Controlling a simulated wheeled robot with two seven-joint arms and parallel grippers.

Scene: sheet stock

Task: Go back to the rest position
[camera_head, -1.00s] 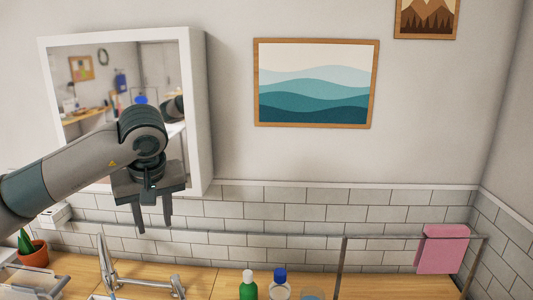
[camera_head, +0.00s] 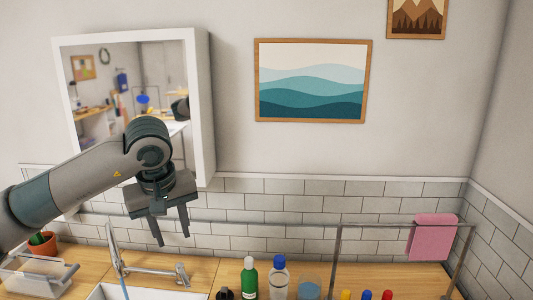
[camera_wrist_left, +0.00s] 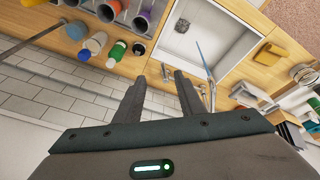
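My right gripper does not show in either view.
A green bottle (camera_head: 249,278), a blue-capped bottle (camera_head: 279,278) and a glass (camera_head: 310,287) stand on the counter. A metal rail (camera_head: 400,226) holds a pink cloth (camera_head: 432,237). A mirror cabinet (camera_head: 203,105) juts from the wall behind my left arm. A potted plant (camera_head: 42,243) stands at left.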

